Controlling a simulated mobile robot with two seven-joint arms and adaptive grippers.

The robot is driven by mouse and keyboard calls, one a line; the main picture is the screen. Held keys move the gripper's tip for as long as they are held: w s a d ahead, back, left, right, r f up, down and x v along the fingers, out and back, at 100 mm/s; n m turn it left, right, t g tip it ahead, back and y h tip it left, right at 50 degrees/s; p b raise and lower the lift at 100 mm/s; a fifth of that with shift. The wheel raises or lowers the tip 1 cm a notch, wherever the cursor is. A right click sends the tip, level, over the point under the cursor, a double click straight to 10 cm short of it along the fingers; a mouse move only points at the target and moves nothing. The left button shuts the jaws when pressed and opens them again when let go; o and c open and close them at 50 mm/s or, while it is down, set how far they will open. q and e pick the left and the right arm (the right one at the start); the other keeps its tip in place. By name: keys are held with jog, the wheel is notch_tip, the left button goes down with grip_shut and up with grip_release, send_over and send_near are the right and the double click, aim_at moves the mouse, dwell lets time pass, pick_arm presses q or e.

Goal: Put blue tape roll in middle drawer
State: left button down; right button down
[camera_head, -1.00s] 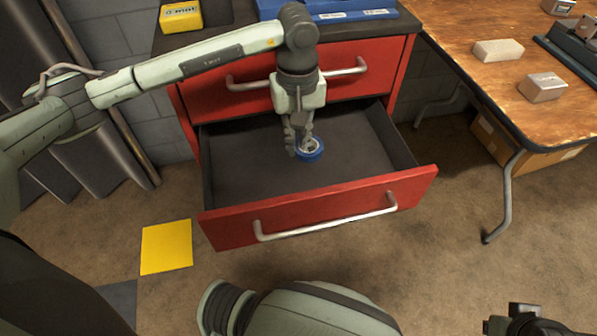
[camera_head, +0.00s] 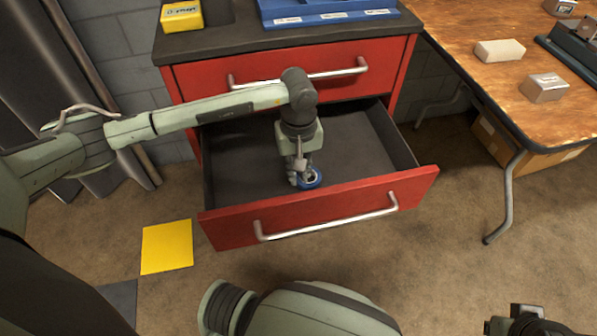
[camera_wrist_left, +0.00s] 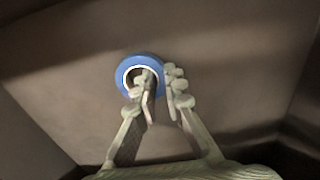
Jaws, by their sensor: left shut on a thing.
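The blue tape roll (camera_head: 315,182) is low inside the pulled-out drawer, close above its dark floor or on it; I cannot tell which. It also shows in the left wrist view as a blue ring (camera_wrist_left: 127,72) with a white inner edge. My left gripper (camera_head: 301,178) points down into the drawer and is shut on the roll's near-side wall, one finger inside the ring (camera_wrist_left: 157,88). The open drawer (camera_head: 330,218) has a red front with a silver handle, below a shut red drawer (camera_head: 290,75). A dark part at the bottom right (camera_head: 527,322) may be my right gripper; its fingers are hidden.
A yellow box (camera_head: 181,17) and a blue tray (camera_head: 325,12) sit on the cabinet top. A wooden table (camera_head: 505,20) with small boxes stands at the right. The drawer floor around the roll is clear.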

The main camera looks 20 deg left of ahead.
aim_at(299, 178)
pick_arm(q)
jog(key=c, duration=1.6)
grip_release()
jog(key=shift+f, duration=0.1)
notch_tip(299, 178, up, 12)
